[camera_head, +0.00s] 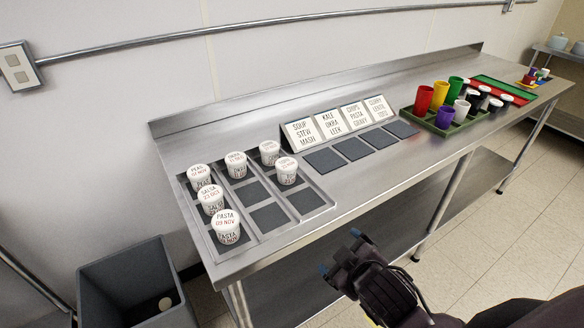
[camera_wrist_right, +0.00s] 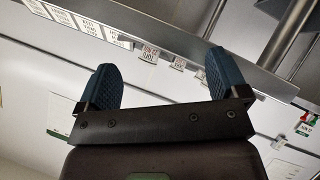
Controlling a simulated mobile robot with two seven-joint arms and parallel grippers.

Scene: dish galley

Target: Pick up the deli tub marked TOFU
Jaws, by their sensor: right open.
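Several white lidded deli tubs stand in a sectioned steel tray (camera_head: 262,236) at the counter's left end. The front-left tub (camera_head: 226,228) reads PASTA, the one behind it (camera_head: 210,197) SALSA, and the back-left one (camera_head: 199,176) seems to read PEAS. The other tubs, at back middle (camera_head: 236,166), back right (camera_head: 269,153) and right (camera_head: 286,171), have lettering too small to read, so I cannot tell which is TOFU. My right gripper (camera_head: 340,251) is open and empty, in front of the counter and right of the tubs. Its blue fingertips show in the right wrist view (camera_wrist_right: 160,82). My left gripper is out of view.
Word cards (camera_head: 342,118) stand behind dark square pads (camera_head: 353,148) mid-counter. A green tray (camera_head: 446,128) with coloured cups is farther right. A grey bin (camera_head: 128,275) stands on the floor at left. The counter's front edge and lower shelf (camera_head: 285,290) lie near my right gripper.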

